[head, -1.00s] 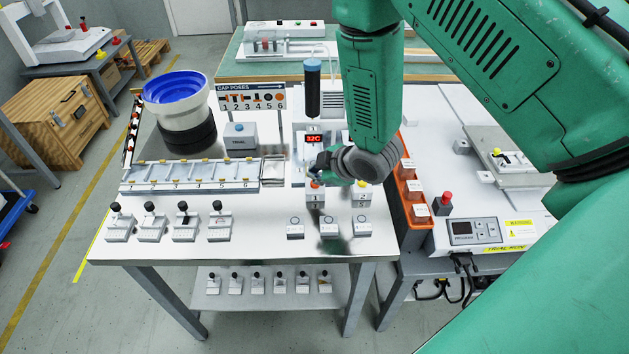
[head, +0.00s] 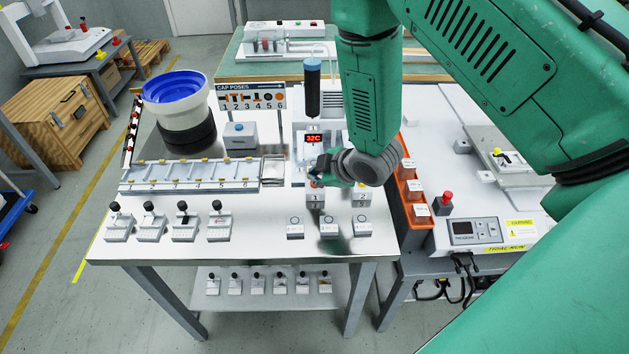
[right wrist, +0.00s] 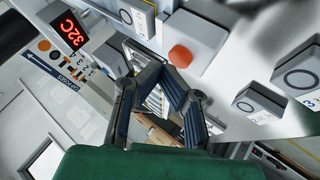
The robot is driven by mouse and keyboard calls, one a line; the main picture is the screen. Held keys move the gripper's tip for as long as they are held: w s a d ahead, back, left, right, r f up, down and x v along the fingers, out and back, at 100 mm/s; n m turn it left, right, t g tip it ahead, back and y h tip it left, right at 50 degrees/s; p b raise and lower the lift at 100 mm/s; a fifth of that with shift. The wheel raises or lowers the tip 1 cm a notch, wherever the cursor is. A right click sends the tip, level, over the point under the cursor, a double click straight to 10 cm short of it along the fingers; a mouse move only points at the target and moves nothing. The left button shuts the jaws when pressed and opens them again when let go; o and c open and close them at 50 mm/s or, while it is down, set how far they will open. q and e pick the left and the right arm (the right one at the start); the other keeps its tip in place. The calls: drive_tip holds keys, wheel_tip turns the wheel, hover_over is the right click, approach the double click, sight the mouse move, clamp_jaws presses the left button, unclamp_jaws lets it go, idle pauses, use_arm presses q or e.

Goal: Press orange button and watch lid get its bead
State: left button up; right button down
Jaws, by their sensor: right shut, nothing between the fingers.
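The orange button (right wrist: 180,56) shows in the right wrist view on a pale block, just beyond my right fingertips. I cannot tell whether they touch it. In the head view my right gripper (head: 318,176) is over the block marked 1 (head: 315,198) and mostly hides that button. The gripper is shut and empty; its dark fingers (right wrist: 163,82) also show in the right wrist view. A red 32C display (head: 313,139) stands behind it, below a dark cylinder with a blue top (head: 312,90). I cannot make out a lid or bead. My left gripper is out of view.
The block marked 2 (head: 361,200) is close on the right. Small round-marked blocks (head: 330,229) sit in front, and several black-knobbed levers (head: 184,226) at left. An orange rack (head: 411,190) stands right of the table. Bare tabletop (head: 262,210) lies between levers and blocks.

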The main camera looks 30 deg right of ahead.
drive_tip(key=shift+f+b, duration=0.3)
drive_tip(key=shift+f, duration=0.2)
idle(0.4)
drive_tip(key=shift+r, duration=0.1)
drive_tip(key=shift+r+p, duration=0.85)
drive_tip(key=shift+r, duration=0.05)
